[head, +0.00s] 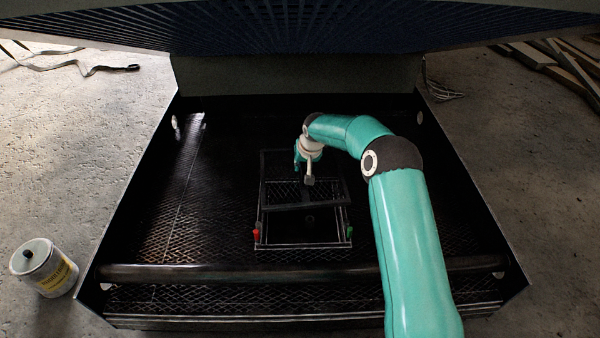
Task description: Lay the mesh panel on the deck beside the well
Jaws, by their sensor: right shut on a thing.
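The mesh panel (285,193), a dark framed rectangle of mesh, is over the middle of the black deck (215,215). My right gripper (309,183) reaches down to it and is shut on it. The panel looks slightly turned and covers the far part of the well (290,228), whose near edge shows as a pale outline. I cannot tell how high the panel is above the well. A red piece (256,233) stands at the well's left edge and a green piece (349,231) at its right. My left gripper is not in view.
A dark bar (230,273) crosses the enclosure in front of the well. Low walls slope along both sides. A blue ribbed surface (300,25) hangs over the back. A can (45,268) stands outside on the left. The deck left of the well is bare.

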